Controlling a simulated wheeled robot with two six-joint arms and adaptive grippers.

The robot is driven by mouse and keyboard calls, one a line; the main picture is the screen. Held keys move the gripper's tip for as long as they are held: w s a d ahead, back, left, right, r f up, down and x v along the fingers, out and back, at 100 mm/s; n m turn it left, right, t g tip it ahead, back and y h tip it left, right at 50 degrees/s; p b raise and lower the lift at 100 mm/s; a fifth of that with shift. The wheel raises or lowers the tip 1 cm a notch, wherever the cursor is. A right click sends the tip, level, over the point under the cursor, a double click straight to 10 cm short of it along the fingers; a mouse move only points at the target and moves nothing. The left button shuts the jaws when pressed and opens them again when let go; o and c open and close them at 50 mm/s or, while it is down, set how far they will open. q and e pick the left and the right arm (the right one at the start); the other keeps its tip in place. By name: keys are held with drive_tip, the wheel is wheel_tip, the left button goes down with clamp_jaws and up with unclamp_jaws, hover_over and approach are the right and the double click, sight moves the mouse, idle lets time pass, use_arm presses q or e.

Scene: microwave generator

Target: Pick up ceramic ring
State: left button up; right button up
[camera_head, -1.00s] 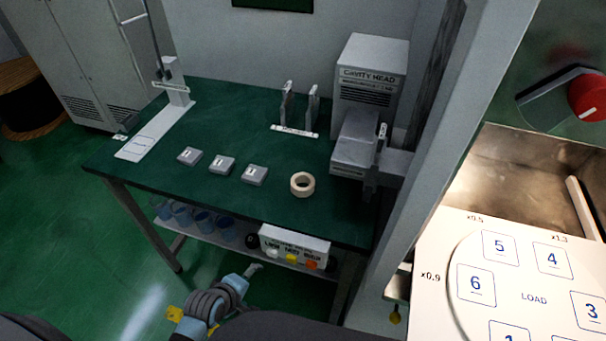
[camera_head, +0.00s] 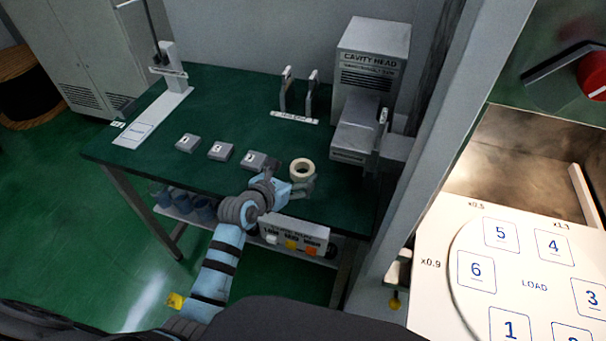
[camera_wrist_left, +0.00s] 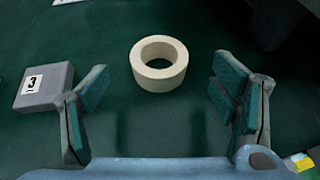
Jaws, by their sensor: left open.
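The ceramic ring (camera_head: 302,169) is a cream-white, thick-walled ring lying flat on the green table top near its front edge. In the left wrist view the ring (camera_wrist_left: 159,64) sits ahead of and between the two fingers, apart from both. My left gripper (camera_head: 290,179) is beside the ring, on its near side, in the head view. In the left wrist view the left gripper (camera_wrist_left: 160,108) is open and empty, with its fingers spread wide. My right gripper is not in view.
Several grey numbered blocks (camera_head: 221,151) lie left of the ring; block 3 (camera_wrist_left: 45,86) is close to the left finger. The cavity head machine (camera_head: 372,60) stands behind right. A button box (camera_head: 294,236) is below the front edge. A lit chamber (camera_head: 525,165) is at right.

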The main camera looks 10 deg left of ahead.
sight(301, 169)
use_arm(q)
drive_tip(key=b+x, duration=0.1)
drive_tip(key=x, duration=0.3)
drive_tip(key=shift+w+f+b, duration=0.15)
drive_tip(key=shift+f+b, duration=0.05)
drive_tip(key=shift+b, duration=0.2)
drive_tip(key=shift+w, duration=0.15)
drive_tip(key=shift+r, duration=0.1)
drive_tip(key=c, duration=1.3)
drive_tip(key=shift+c, duration=0.2)
drive_tip(key=shift+r, duration=0.1)
